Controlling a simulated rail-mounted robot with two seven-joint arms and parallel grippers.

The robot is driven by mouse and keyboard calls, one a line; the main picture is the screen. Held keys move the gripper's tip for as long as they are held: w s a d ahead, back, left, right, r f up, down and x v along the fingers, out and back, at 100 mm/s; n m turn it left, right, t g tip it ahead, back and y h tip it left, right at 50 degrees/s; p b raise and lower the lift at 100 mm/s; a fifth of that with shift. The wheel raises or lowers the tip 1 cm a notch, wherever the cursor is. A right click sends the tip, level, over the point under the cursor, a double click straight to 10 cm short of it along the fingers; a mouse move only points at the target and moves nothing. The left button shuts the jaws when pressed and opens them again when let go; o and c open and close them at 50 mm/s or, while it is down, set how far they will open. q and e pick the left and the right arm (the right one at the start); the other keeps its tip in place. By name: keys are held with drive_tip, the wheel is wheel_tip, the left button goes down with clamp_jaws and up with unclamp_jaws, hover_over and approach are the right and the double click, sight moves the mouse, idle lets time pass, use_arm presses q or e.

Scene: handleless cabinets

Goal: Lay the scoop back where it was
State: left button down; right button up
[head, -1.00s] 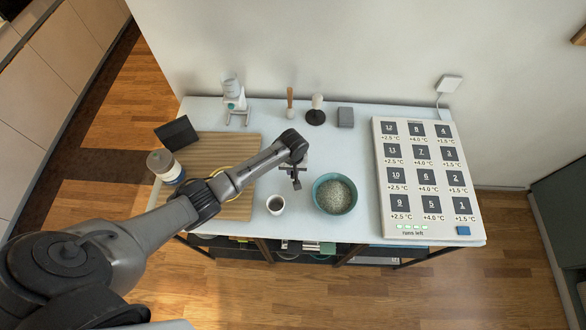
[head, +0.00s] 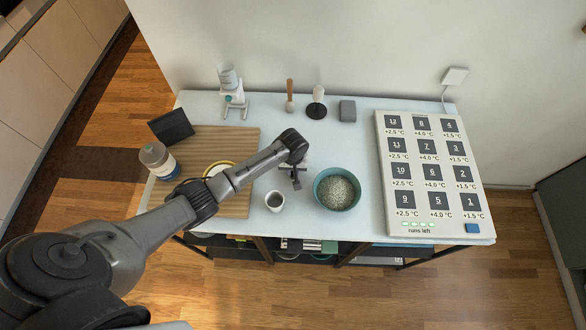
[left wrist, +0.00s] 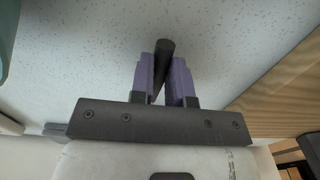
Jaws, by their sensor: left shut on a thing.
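My left gripper (head: 297,181) is over the white table, between the small cup and the teal bowl. In the left wrist view, its purple fingers (left wrist: 166,82) are shut on a dark rod, which I take to be the handle of the scoop (left wrist: 165,54). The rod sticks out a little beyond the fingertips, above the speckled tabletop. The scoop's bowl end cannot be made out, and whether the scoop touches the table cannot be told. My right gripper is not in view.
The teal bowl (head: 319,188) of grainy stuff is right of the gripper; the small cup (head: 275,202) is left of it. A striped wooden board (head: 237,206) lies farther left. A numbered panel (head: 409,156) fills the table's right side. Several items stand along the back.

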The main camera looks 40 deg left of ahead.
use_arm(q)
drive_tip(key=shift+f+b, duration=0.3)
drive_tip(key=shift+f, duration=0.35)
drive_tip(key=c, duration=1)
unclamp_jaws()
drive_tip(key=shift+r, duration=0.1)
wheel_tip(320, 180, up, 14)
drive_tip(key=shift+f+p, duration=0.15)
drive_tip(key=shift+p, duration=0.35)
